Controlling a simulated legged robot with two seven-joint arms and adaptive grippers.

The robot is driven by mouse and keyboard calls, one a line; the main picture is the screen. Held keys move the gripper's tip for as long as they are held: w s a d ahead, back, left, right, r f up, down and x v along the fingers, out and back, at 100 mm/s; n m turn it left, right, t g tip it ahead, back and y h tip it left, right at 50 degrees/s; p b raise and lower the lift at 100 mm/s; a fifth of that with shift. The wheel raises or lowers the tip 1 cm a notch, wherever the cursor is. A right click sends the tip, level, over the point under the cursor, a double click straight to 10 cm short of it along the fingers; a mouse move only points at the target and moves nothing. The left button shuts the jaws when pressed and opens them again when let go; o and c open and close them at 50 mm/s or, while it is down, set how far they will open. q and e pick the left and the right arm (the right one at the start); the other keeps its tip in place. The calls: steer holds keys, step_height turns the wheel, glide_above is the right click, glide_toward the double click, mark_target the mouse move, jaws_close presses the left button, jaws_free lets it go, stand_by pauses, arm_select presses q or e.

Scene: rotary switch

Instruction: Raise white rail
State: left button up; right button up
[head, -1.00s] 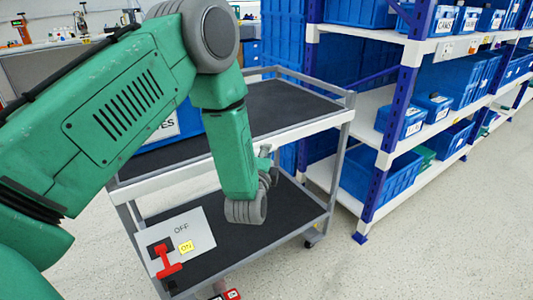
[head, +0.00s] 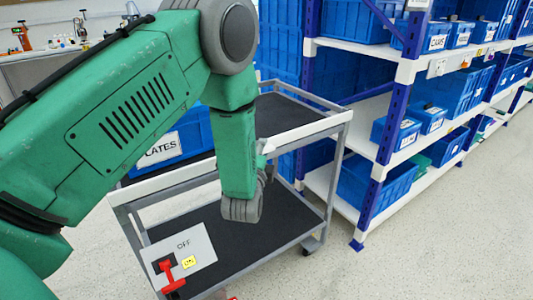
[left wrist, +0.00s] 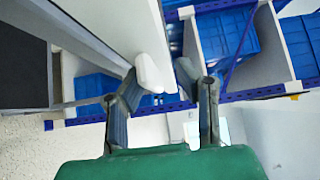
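The white rail (head: 300,133) runs along the front edge of the grey cart's upper shelf in the head view. My left gripper (head: 267,147) is beside this rail, partly hidden by my green arm. In the left wrist view my left gripper (left wrist: 169,72) is open, its two fingers apart. A long white surface (left wrist: 125,28), apparently the rail, reaches down to the fingertips there, close to the left fingertip. I cannot tell whether they touch. My right gripper is not in view.
A cart with a dark lower shelf (head: 275,222) carries a panel (head: 190,248) with a red switch handle (head: 172,278), marked OFF. A blue bin (head: 165,145) stands on the upper shelf. A rack with blue bins (head: 375,185) stands right. Floor at right is clear.

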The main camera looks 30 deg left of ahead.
arm_select(q)
steer(key=shift+f, duration=0.15)
stand_by(0.4)
steer(key=shift+s+d, duration=0.15)
steer(key=v, duration=1.1)
steer(key=shift+s, duration=0.3)
steer(key=shift+f, duration=0.1)
